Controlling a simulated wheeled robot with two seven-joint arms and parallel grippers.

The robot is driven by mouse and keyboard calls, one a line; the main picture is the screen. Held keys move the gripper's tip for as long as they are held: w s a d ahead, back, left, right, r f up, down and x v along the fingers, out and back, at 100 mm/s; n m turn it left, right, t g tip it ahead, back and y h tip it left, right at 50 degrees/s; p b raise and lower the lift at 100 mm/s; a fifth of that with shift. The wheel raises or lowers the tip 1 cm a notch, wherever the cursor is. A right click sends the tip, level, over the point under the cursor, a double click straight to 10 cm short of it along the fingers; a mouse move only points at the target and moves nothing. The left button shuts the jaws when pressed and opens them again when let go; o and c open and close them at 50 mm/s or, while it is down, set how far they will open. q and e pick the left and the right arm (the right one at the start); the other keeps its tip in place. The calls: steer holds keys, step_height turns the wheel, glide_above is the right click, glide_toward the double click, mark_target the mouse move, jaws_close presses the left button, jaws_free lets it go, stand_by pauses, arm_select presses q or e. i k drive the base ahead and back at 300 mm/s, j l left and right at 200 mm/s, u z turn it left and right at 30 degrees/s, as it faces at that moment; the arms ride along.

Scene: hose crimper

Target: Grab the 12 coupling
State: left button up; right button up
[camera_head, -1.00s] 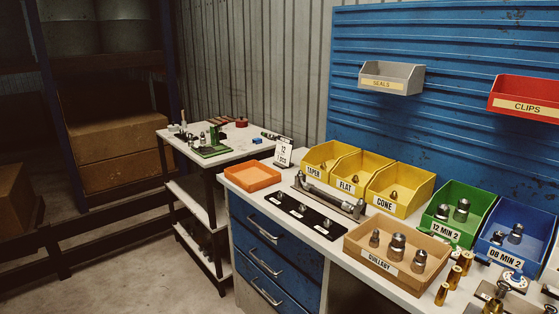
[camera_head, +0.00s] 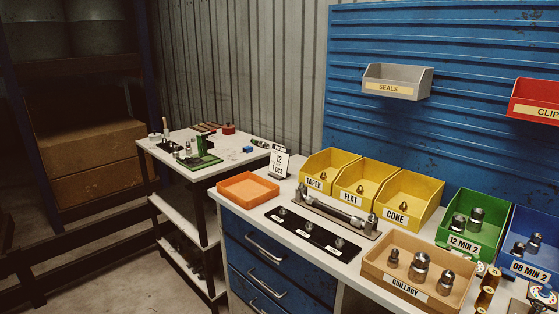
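The green bin (camera_head: 471,226) labelled "12 MIN 2" stands on the bench at the right and holds two metal couplings, one of them a steel coupling (camera_head: 475,216) at its right. A small white card (camera_head: 279,163) reading "12" and "1 pcs" stands at the back left of the bench. Neither of my grippers shows in this view.
Yellow bins (camera_head: 407,212) labelled TAPER, FLAT and CONE stand along the back. A tan QUILLABY box (camera_head: 412,288), a blue "08 MIN 2" bin (camera_head: 530,268) and brass parts (camera_head: 487,291) crowd the right. An orange tray (camera_head: 248,193) is empty. A side table (camera_head: 231,155) stands left.

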mark_target(418, 269)
steer(key=i+j, duration=0.25)
steer(key=j, duration=0.15)
steer(key=i+j, duration=0.5)
steer(key=j, duration=0.25)
steer(key=i+j, duration=0.25)
steer(key=j+z, duration=0.1)
steer(key=z, duration=1.7)
